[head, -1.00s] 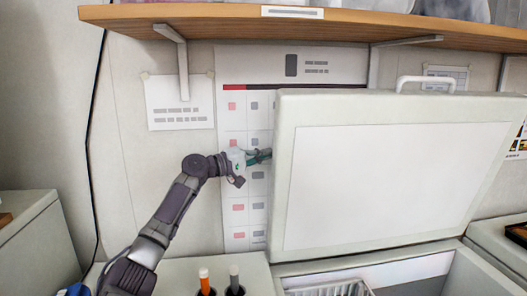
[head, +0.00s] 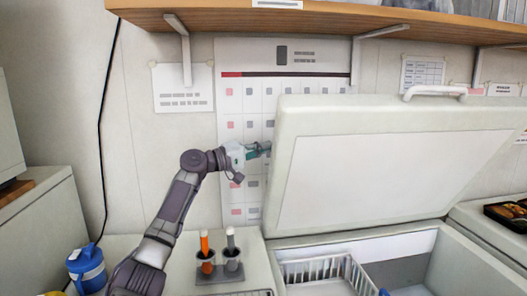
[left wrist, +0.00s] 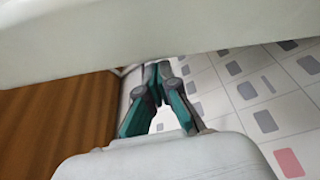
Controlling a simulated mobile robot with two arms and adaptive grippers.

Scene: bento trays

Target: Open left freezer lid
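The left freezer lid (head: 390,112) is a thick pale panel with a white handle (head: 436,91) on its top edge. It stands raised at a steep tilt, its inner face towards me, above the open freezer (head: 345,247). My left gripper (head: 262,149) is at the lid's left edge, with its tips partly behind that edge. The left wrist view shows its teal fingers (left wrist: 157,76) drawn together with nothing visible between the tips. A pale surface crosses close above them; contact with the lid cannot be told. My right gripper is not in view.
A wire basket (head: 318,273) is in the freezer. A holder with an orange and a grey marker (head: 220,274) stands on the counter left of it. A blue jug (head: 87,268) is at lower left. A wooden shelf (head: 330,22) runs overhead; a calendar (head: 232,103) hangs behind.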

